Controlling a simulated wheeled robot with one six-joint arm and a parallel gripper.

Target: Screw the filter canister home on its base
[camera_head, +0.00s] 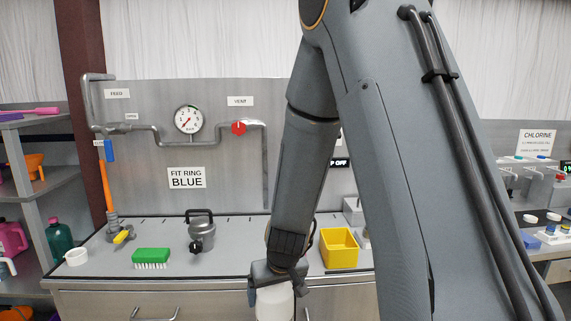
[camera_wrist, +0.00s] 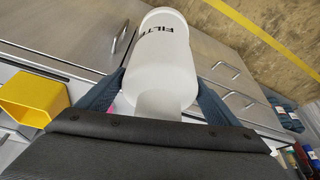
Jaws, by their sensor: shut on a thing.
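The filter canister is a white cylinder with black lettering starting "FILTE" (camera_wrist: 165,62) in the wrist view. My gripper (camera_wrist: 158,100) is shut on it, one dark finger on each side. In the head view, the white canister (camera_head: 274,304) hangs under my gripper (camera_head: 277,288) at the bottom centre, in front of the bench's front edge. Its lower part is cut off by the picture edge.
Behind are pipes, a gauge (camera_head: 188,120) and a "FIT RING BLUE" sign (camera_head: 187,178). Shelves stand left.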

